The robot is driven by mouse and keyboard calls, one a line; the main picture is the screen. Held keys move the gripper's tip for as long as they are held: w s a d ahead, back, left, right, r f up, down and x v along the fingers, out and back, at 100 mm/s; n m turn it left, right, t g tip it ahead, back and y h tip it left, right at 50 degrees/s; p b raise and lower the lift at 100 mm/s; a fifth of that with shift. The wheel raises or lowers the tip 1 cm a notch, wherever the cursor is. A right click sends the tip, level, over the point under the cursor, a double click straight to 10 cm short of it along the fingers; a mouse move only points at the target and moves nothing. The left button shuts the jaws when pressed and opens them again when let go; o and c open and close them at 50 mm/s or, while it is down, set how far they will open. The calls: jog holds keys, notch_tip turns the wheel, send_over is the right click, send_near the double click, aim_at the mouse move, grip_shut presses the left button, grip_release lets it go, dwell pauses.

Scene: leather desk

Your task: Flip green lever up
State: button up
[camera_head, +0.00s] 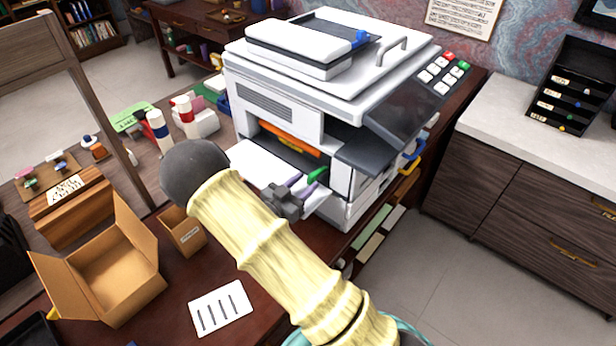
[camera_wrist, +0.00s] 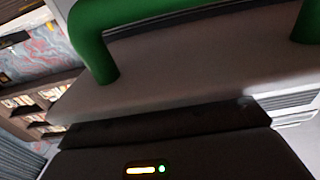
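The green lever (camera_head: 317,175) is on the open front of the white printer (camera_head: 285,105), beside a purple part (camera_head: 299,184). In the wrist view a green bar-shaped handle (camera_wrist: 92,45), which looks like the same lever, fills the top and bends down onto a grey surface. My gripper (camera_head: 284,200) is dark grey and sits just in front of and below the purple and green parts. I cannot tell whether it touches either one. Its fingers are not clear in either view, so their opening is hidden.
An orange part (camera_head: 290,138) shows inside the printer's opening. A white panel (camera_head: 262,162) juts out above my gripper. An open cardboard box (camera_head: 105,265), a small brown bin (camera_head: 183,232) and a white card (camera_head: 221,308) are on the desk at left. Open floor lies at right.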

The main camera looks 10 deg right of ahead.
aim_at(317, 176)
jog(key=shift+x, duration=1.2)
jog(key=shift+c, duration=0.2)
grip_shut()
